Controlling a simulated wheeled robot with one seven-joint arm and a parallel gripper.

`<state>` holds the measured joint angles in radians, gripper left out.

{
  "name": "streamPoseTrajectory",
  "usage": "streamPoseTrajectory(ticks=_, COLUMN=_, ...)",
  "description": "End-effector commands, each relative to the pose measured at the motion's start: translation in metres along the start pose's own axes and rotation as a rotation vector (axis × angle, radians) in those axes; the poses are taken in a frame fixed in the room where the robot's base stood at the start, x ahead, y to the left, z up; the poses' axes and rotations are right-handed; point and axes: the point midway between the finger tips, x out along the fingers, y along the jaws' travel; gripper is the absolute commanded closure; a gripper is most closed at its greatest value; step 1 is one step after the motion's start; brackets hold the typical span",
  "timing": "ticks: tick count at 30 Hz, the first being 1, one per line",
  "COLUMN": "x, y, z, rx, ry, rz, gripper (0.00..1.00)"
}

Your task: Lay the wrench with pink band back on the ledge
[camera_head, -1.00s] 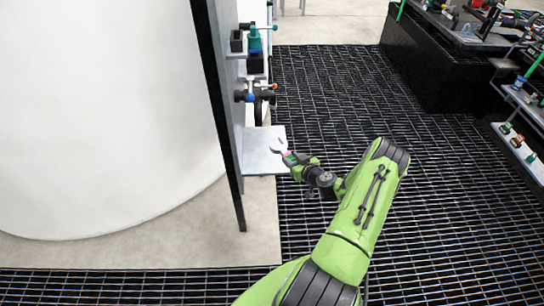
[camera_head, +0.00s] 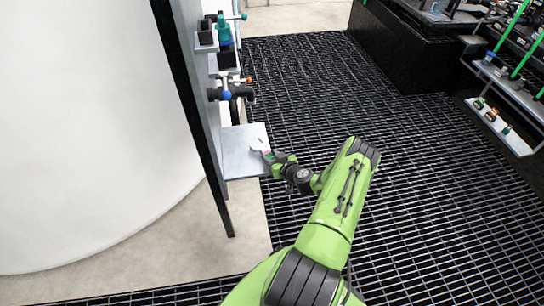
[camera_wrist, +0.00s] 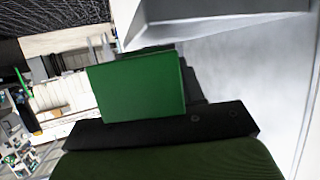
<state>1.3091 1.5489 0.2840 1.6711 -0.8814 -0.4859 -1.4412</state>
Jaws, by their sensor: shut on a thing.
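The ledge (camera_head: 240,163) is a flat light-grey shelf on the panel's side in the head view. The wrench with pink band (camera_head: 262,151) is over the ledge, its pale open jaw end pointing left. My gripper (camera_head: 274,158) is shut on the wrench at the ledge's right edge. I cannot tell whether the wrench touches the ledge. In the wrist view a green block-like finger (camera_wrist: 138,86) fills the middle and hides the wrench. A grey slab edge, which looks like the ledge (camera_wrist: 215,22), is close at the top.
Above the ledge, the panel carries a valve with blue and orange parts (camera_head: 226,94) and a holder with a teal-handled tool (camera_head: 224,32). A large white tank (camera_head: 90,130) stands left. Dark grating (camera_head: 420,200) lies open to the right. Shelves (camera_head: 505,125) stand at far right.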

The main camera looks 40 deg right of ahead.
Motion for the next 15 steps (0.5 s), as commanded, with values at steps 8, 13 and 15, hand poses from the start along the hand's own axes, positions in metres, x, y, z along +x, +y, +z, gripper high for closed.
streamPoseTrajectory(ticks=8, x=0.0005, y=0.0003, z=0.0001, rx=-0.001, ry=0.002, rz=0.000, gripper=1.00)
streamPoseTrajectory(ticks=13, x=0.0012, y=0.0002, z=0.0019, rx=-0.001, ry=0.002, rz=0.000, gripper=1.00)
streamPoseTrajectory(ticks=15, x=0.0018, y=0.0002, z=0.0034, rx=-0.001, ry=0.002, rz=0.000, gripper=1.00)
